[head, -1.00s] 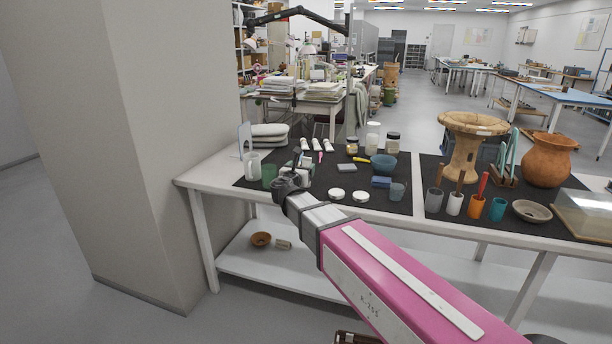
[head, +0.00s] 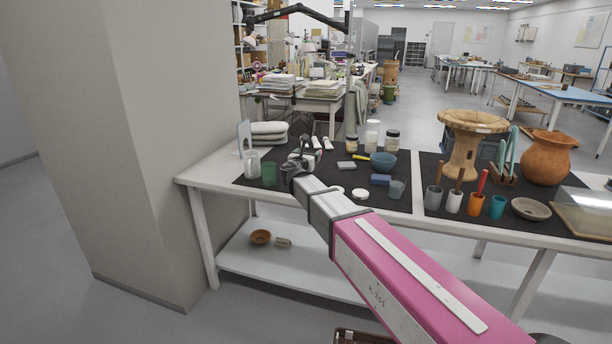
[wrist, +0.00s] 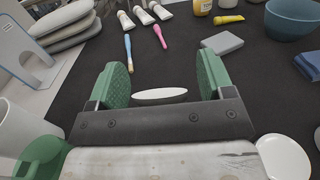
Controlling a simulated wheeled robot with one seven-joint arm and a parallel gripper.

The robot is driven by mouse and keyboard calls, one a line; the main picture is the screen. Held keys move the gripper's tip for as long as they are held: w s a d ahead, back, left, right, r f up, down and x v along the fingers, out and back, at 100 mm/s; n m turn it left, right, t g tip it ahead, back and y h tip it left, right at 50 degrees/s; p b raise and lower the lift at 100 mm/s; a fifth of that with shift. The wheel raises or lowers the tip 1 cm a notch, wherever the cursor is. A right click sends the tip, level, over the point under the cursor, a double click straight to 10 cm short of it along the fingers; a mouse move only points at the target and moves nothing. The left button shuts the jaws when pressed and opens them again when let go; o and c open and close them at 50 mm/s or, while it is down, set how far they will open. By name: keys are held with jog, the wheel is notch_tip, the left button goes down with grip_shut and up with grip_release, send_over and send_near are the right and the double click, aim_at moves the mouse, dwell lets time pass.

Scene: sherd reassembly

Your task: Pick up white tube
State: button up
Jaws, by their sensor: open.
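Three white tubes lie side by side at the back of the black mat, at the top of the wrist view: a left one (wrist: 125,20), a middle one (wrist: 143,15) and a right one (wrist: 160,10). In the head view two tubes show clearly, one (head: 316,143) and another (head: 328,143); my gripper seems to hide the third. My gripper (wrist: 163,78) is open, with green-padded fingers apart, over the mat and short of the tubes. It also shows in the head view (head: 302,150). No tube is between the fingers.
A blue brush (wrist: 128,53) and a pink tool (wrist: 160,36) lie between gripper and tubes. A white round piece (wrist: 159,96) shows between the fingers, partly hidden. A grey block (wrist: 222,43), blue bowl (wrist: 292,18) and white lid (wrist: 285,158) are to the right; a green cup (head: 269,174) is left.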

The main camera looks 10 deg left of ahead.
jog(key=shift+c, duration=0.3)
jog(key=c, duration=0.9)
jog(key=s+a+r, duration=0.1)
jog(key=a+r, duration=0.2)
jog(key=s+a+r, duration=0.2)
jog(key=a+r, duration=0.2)
jog(key=s+a+r, duration=0.2)
jog(key=a+r, duration=0.1)
jog(key=r, duration=0.1)
jog(key=shift+s+a, duration=0.15)
jog(key=shift+a, duration=0.05)
